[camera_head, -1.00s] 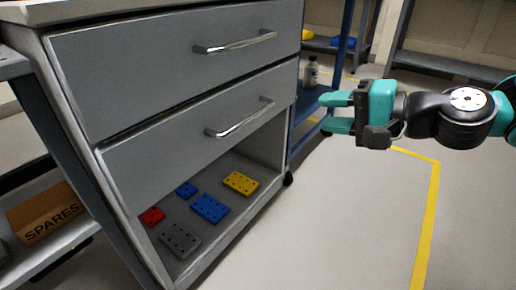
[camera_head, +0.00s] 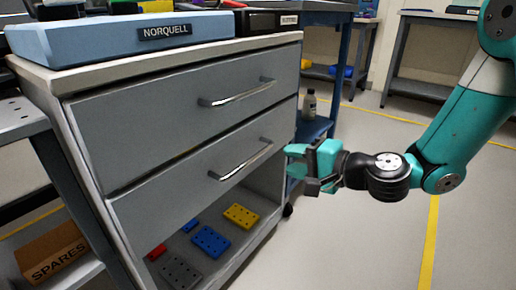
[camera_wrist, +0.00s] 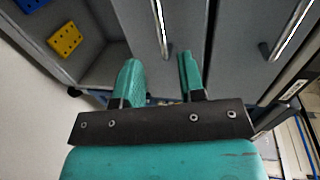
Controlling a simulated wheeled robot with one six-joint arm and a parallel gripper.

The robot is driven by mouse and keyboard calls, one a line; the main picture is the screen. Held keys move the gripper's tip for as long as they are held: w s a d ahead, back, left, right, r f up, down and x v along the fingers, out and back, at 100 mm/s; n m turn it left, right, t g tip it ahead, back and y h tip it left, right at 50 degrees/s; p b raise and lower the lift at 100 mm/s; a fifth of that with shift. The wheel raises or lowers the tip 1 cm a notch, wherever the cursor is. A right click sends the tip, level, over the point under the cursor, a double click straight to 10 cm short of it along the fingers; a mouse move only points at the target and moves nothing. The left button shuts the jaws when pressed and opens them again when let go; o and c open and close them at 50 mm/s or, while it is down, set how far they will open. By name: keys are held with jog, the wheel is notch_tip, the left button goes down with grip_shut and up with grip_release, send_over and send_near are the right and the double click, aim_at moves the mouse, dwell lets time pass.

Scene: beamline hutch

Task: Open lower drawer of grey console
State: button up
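The grey console has two drawers above an open shelf. Its lower drawer (camera_head: 165,204) is shut, with a silver bar handle (camera_head: 241,161). The upper drawer (camera_head: 160,124) is also shut and has a similar handle (camera_head: 238,92). My gripper (camera_head: 291,160) is open and empty, to the right of the lower handle and apart from it. In the wrist view, the lower drawer's handle (camera_wrist: 160,28) lies ahead, lined up with the gap between the teal fingers of my gripper (camera_wrist: 160,72). The upper handle (camera_wrist: 291,28) is farther right there.
Yellow (camera_head: 241,215), blue (camera_head: 210,241), red and grey perforated blocks lie on the console's open shelf. A blue NORQUELL case (camera_head: 110,40) sits on top. A SPARES box (camera_head: 52,255) is at the lower left. A blue cart with a bottle (camera_head: 309,103) stands behind. The floor at right is clear.

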aim_at(261, 154)
jog(key=b+x, duration=0.1)
jog(key=x, duration=0.8)
jog(key=shift+w+a, duration=0.25)
jog(key=shift+a, duration=0.05)
grip_shut()
